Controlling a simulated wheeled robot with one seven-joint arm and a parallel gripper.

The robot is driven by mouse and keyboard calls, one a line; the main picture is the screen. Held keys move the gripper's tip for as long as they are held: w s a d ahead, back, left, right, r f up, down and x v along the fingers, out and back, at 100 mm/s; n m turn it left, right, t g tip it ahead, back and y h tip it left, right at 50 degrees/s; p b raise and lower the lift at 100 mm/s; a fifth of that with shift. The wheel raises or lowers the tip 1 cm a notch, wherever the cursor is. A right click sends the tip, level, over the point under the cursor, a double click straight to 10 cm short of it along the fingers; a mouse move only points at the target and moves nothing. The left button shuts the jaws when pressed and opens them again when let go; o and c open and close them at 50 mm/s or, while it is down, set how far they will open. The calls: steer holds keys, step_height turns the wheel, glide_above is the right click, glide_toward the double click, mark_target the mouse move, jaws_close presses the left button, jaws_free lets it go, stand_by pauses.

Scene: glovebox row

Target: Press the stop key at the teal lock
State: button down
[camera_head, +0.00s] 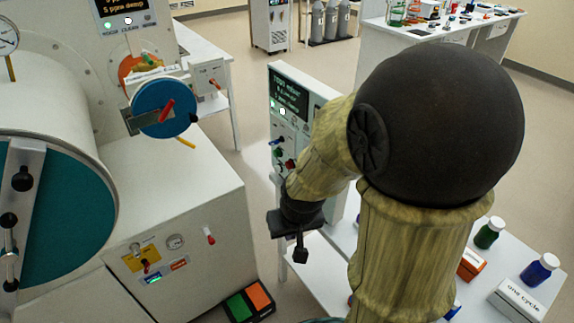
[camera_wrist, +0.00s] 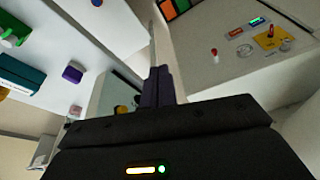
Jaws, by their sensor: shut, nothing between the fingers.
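The teal lock (camera_head: 62,235), a large cylinder with a teal round door, lies on a white cabinet at the left in the head view. A black box with a green key (camera_head: 239,307) and an orange key (camera_head: 259,295) sits low at the cabinet's front corner. It also shows at the top edge of the wrist view, with the orange key (camera_wrist: 168,9) partly cut off. No readable label marks either as the stop key. My gripper (camera_head: 300,254) is shut and empty, pointing down, up and right of that box in the head view. Its dark fingers (camera_wrist: 160,85) show together in the wrist view.
The cabinet front carries a yellow plate with a red lever (camera_head: 145,265), a gauge and another red-tipped lever (camera_head: 209,236). A white panel unit (camera_head: 300,85) stands behind my arm. A white table (camera_head: 485,270) with bottles and boxes is at right.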

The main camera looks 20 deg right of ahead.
mark_target(289, 165)
steer(key=w+a+f+n+t+h+p, duration=0.1)
steer(key=w+f+t+h+p, duration=0.1)
steer(key=w, duration=0.6)
steer(key=w+a+f+n+t+h+p, duration=0.1)
steer(key=w+f+n+t+h+p, duration=0.1)
steer(key=w+t, duration=0.4)
steer(key=w+a+f+n+t+h+p, duration=0.1)
steer(key=w+a+f+t+h+p, duration=0.1)
steer(key=w, duration=0.7)
steer(key=t+h+p, duration=0.1)
steer(key=t+p, duration=0.1)
steer(key=shift+w+f+n+h+p, duration=0.25)
steer(key=shift+w+n+h+p, duration=0.05)
steer(key=shift+w+h+p, duration=0.1)
steer(key=w+d, duration=0.2)
steer(key=d, duration=0.6)
steer(key=shift+w+p, duration=0.35)
steer(key=shift+p, duration=0.05)
steer(key=shift+d, duration=0.2)
stand_by(0.4)
steer(key=shift+w+d, duration=0.1)
steer(key=shift+d, duration=0.2)
